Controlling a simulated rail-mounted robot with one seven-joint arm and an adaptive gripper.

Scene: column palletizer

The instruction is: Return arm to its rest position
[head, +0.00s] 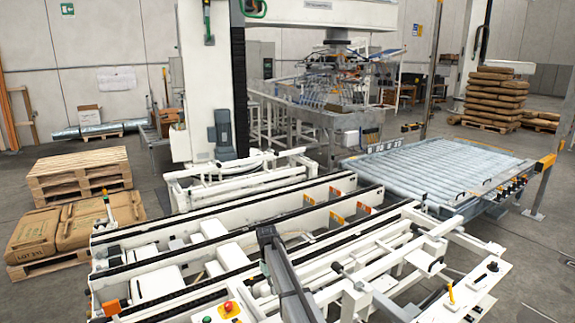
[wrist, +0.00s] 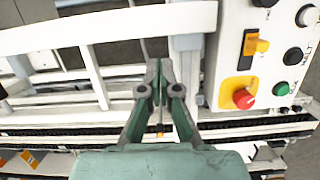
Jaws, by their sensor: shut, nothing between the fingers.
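My gripper (wrist: 160,68) shows in the wrist view as two dull green fingers reaching up from a broad green body. The fingertips are together with nothing between them. The gripper hangs over white machine frame rails (wrist: 95,75), to the left of a white control panel (wrist: 225,30). It looks apart from both, though the exact gap is hard to judge. I cannot make out the gripper in the head view.
The panel carries a red stop button (wrist: 243,98), a yellow switch (wrist: 255,45) and a green button (wrist: 281,88). In the head view, a roller conveyor (head: 435,165) stands right, stacked pallets (head: 80,173) left, and bags on a pallet (head: 75,228) below them.

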